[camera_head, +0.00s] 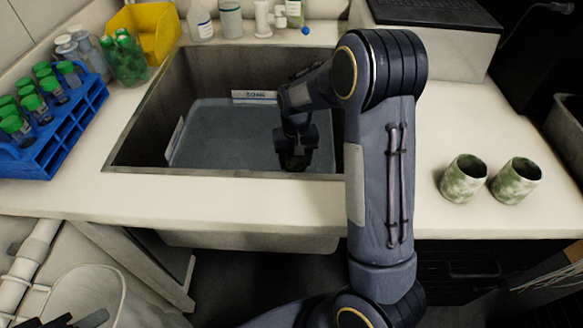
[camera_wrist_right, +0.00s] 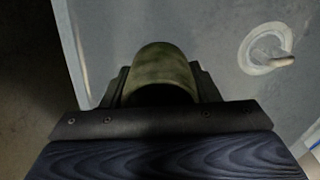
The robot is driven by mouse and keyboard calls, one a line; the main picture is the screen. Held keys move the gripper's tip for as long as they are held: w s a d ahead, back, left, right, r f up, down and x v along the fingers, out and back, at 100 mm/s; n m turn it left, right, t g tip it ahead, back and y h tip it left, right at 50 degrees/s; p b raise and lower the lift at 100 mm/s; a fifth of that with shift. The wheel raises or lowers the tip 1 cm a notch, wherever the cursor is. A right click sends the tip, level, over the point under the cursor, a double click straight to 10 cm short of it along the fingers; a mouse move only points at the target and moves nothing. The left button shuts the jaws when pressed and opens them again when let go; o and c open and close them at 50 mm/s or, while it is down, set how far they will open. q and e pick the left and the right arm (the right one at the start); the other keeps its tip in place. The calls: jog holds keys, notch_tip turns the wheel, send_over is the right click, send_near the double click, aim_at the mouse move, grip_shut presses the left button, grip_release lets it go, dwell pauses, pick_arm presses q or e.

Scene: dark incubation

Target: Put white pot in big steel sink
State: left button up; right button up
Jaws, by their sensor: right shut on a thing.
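My right gripper (camera_head: 297,148) reaches down inside the big steel sink (camera_head: 185,85). It is shut on a pot (camera_wrist_right: 165,68), which looks mottled olive-green in the shade in the right wrist view. In the head view only a small dark part of this pot (camera_head: 295,161) shows below the fingers. It is over the grey-blue floor of the basin, and I cannot tell whether it touches it. Two similar white-and-green mottled pots (camera_head: 464,178) (camera_head: 516,180) stand upright on the counter right of my arm. Dark tips at the lower left edge may be my left gripper (camera_head: 76,320).
A blue rack (camera_head: 70,125) of green-capped tubes stands left of the sink. A yellow bin (camera_head: 155,30) and several bottles (camera_head: 200,20) line the back. My right arm crosses the sink's right side. The front counter strip (camera_head: 230,195) is clear. A round drain (camera_wrist_right: 268,50) shows in the wrist view.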

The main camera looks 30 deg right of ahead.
aim_at(295, 168)
jog(key=shift+f, duration=1.95)
jog(key=shift+f+b, duration=0.15)
jog(key=shift+b, duration=0.2)
jog(key=o, duration=1)
